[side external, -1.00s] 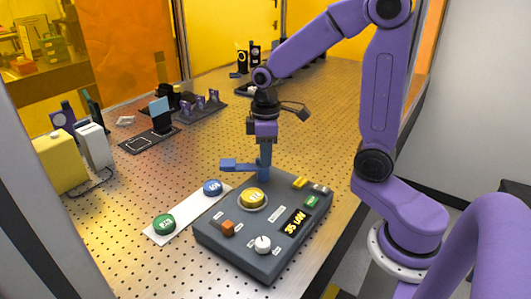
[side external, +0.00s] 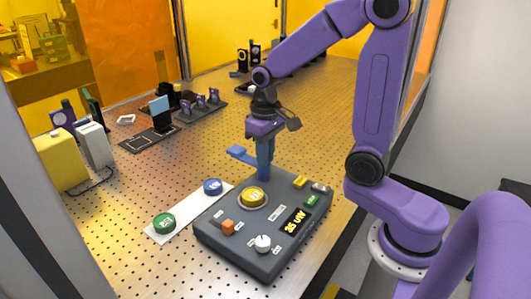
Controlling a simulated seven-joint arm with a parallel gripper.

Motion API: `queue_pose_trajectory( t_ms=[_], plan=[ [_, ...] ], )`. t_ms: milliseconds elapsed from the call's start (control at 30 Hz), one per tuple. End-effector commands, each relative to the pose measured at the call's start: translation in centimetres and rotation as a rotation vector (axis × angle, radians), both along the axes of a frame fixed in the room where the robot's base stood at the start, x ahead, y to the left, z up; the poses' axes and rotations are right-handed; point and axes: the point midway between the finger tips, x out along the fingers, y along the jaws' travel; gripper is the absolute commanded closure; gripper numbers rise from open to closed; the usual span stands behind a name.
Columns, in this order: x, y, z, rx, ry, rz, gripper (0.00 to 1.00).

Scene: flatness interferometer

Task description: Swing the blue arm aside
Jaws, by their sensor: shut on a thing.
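The blue arm (side external: 242,155) stands at the back edge of the dark grey control box, in the side external view. It has an upright blue part and a flat bar that reaches to the left and back. My gripper (side external: 264,138) is above the box, pointing down, and is shut on the top of the blue arm's upright part. The fingertips are small and partly hidden here. The yellow round button (side external: 253,196) on the box lies just in front of the upright part and is uncovered.
The grey control box (side external: 225,250) carries an orange block, a white knob (side external: 263,243) and a lit yellow display (side external: 294,222). A white plate with green (side external: 164,223) and blue (side external: 212,186) buttons lies left. Optical parts stand farther back; the perforated table between is clear.

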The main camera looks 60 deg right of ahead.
Motion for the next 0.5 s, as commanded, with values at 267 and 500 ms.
queue_pose_trajectory(
  t_ms=[267,500],
  plan=[
    [0.03,-0.01,0.13,0.001,-0.002,-0.022,1.00],
    [0.04,0.00,0.13,0.002,-0.002,-0.025,0.83]
  ],
)
